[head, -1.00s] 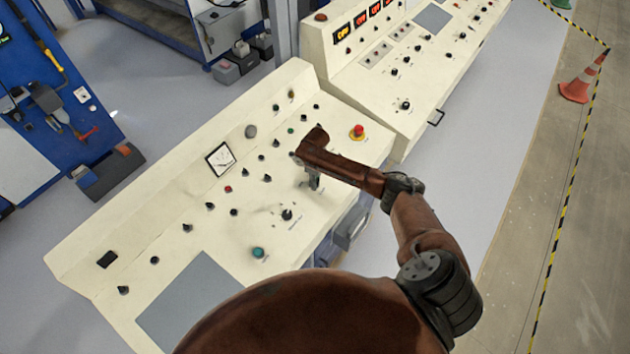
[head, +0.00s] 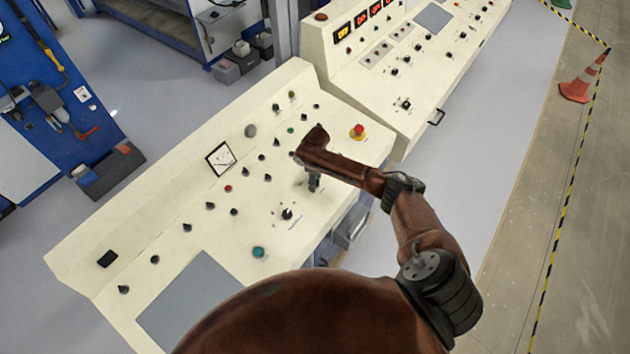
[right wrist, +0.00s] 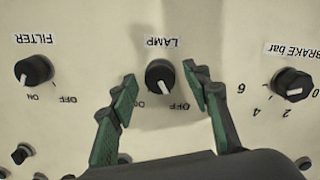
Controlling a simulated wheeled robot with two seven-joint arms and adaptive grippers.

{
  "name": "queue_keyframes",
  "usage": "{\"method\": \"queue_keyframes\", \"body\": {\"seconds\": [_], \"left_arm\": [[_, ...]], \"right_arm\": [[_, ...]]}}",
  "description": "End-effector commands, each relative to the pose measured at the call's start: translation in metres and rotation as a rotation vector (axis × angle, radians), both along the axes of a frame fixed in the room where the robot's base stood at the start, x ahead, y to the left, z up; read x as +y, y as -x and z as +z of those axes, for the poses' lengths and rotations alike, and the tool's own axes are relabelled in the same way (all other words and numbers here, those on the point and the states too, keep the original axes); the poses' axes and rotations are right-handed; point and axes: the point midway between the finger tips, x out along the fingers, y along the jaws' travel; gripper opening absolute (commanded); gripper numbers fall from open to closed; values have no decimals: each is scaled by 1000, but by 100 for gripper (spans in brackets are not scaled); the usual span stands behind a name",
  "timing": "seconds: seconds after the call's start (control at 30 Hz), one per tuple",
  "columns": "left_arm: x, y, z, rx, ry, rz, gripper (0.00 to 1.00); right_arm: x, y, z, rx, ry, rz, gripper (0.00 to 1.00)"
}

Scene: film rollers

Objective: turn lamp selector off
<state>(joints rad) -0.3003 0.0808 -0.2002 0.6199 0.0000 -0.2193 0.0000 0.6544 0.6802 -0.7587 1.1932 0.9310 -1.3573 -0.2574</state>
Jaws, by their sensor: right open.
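The lamp selector (right wrist: 160,77) is a round black knob on the cream panel, under an upside-down LAMP label (right wrist: 161,42) in the right wrist view. ON and OFF are printed below it, with OFF at lower right. A pale mark shows near the knob's lower edge; I cannot tell for sure which word it points at. My right gripper (right wrist: 162,92) is open, its green-padded fingers either side of the knob, with gaps visible. In the head view my right gripper (head: 314,183) is low over the near console, and the selector cannot be made out there. My left gripper is out of view.
The FILTER knob (right wrist: 34,71) is left of the lamp selector and the BRAKE bar knob (right wrist: 292,84) is right of it. Several small knobs lie nearby. A red emergency button (head: 358,132) stands on the console's right end. A second console (head: 400,75) is behind.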

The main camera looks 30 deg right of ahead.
Motion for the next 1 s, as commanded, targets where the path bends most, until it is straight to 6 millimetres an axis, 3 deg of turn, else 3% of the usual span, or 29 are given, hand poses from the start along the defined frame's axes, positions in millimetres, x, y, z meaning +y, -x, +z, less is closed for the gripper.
{"method": "queue_keyframes", "body": {"seconds": [0.17, 0.63, 0.8, 1.0], "left_arm": [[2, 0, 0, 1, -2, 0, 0], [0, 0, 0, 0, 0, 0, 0], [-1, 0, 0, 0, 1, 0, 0], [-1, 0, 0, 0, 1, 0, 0]], "right_arm": [[0, 0, 11, -2, -1, 0, 44], [1, 3, 101, -4, 0, 1, 44], [1, 4, 116, -1, -1, 1, 44], [1, 4, 120, 0, 0, 0, 44]]}}
